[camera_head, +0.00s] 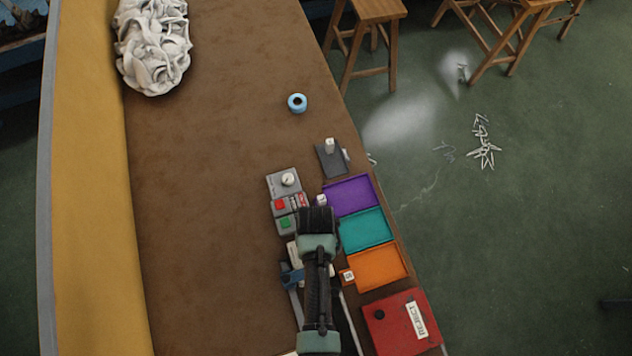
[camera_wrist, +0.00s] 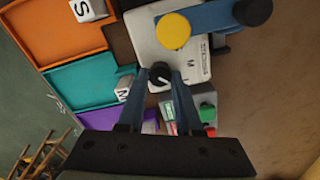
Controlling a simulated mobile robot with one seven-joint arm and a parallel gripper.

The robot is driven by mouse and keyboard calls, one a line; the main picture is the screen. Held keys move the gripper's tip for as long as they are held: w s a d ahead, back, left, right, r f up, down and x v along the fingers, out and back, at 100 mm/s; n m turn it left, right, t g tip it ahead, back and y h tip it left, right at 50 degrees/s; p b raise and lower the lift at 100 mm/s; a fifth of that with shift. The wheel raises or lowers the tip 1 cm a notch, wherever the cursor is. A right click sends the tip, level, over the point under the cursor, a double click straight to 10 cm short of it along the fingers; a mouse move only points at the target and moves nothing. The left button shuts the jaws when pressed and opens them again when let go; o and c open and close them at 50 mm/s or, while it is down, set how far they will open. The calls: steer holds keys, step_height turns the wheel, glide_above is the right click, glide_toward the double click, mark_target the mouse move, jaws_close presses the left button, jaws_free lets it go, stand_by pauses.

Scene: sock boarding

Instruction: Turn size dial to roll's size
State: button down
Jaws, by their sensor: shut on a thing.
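My gripper (camera_wrist: 162,80) points down with its two fingers shut on the small black size dial (camera_wrist: 160,73). The dial sits on a pale grey plate (camera_wrist: 150,42) in the wrist view. A white pointer mark shows on the dial's top, and the letters M and L are printed on the plate beside it; other letters are hidden or unclear. In the head view my gripper (camera_head: 317,220) hides the dial. A light-blue roll (camera_head: 297,103) with a dark centre lies apart on the brown table; I cannot read a size on it.
Purple (camera_head: 350,195), teal (camera_head: 367,231) and orange (camera_head: 378,267) trays line the right edge, with a red reject box (camera_head: 390,318). A yellow knob (camera_wrist: 173,31) and a blue fixture (camera_wrist: 215,16) are close to the dial. Green (camera_wrist: 207,112) and red buttons sit beside it.

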steer(key=c, duration=0.6)
jaws_free()
step_height(320, 180, up, 13)
steer(key=shift+b, duration=0.35)
stand_by(0.3)
